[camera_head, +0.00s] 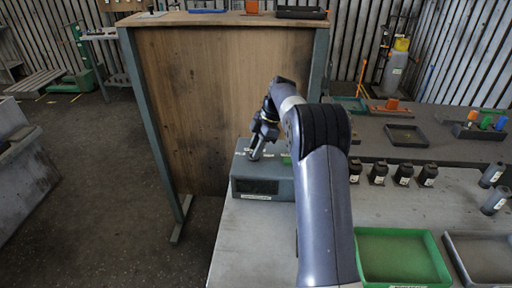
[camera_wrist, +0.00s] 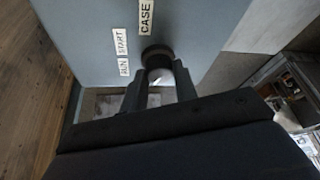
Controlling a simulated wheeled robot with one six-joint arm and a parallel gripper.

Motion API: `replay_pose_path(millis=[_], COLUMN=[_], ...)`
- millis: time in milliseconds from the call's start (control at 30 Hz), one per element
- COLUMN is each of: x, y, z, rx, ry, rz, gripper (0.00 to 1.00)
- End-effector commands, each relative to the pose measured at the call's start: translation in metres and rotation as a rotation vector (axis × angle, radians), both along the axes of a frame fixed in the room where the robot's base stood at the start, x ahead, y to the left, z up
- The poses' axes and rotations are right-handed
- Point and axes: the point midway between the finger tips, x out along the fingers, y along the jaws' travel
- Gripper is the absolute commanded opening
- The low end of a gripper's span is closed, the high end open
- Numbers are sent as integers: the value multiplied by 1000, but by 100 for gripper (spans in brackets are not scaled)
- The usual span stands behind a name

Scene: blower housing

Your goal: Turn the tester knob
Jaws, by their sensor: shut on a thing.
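The tester (camera_head: 262,184) is a grey box with a dark front panel, standing at the left end of the grey bench. Its sloped top carries white labels. In the wrist view the tester's face (camera_wrist: 90,20) shows labels reading "RUN", "START" and "CASE". The dark round knob (camera_wrist: 157,56) sits beside the "CASE" label. My gripper (camera_wrist: 160,82) is at the knob, its two fingers on either side and shut on it. In the head view my gripper (camera_head: 257,150) comes down on the tester's top and hides the knob.
A green tray (camera_head: 447,270) and a grey tray (camera_head: 450,240) lie at the right. Several black parts (camera_head: 403,174) stand in a row behind them. A wooden panel (camera_head: 220,100) rises behind the tester. The bench's front left (camera_head: 240,245) is clear.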

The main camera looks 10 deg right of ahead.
Motion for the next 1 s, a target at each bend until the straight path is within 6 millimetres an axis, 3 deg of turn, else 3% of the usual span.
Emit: replay_pose_path(millis=[67, 100, 367, 667, 767, 1000], x=[0, 0, 0, 1, 1, 4], y=[0, 0, 0, -2, -7, -25], z=[0, 0, 0, 4, 14, 59], rx=[-1, -1, 0, 0, 0, -1], ry=[0, 0, 0, -1, -3, -4], rz=[0, 0, -1, -2, -2, -3], gripper=[5, 29, 49, 49, 49, 49])
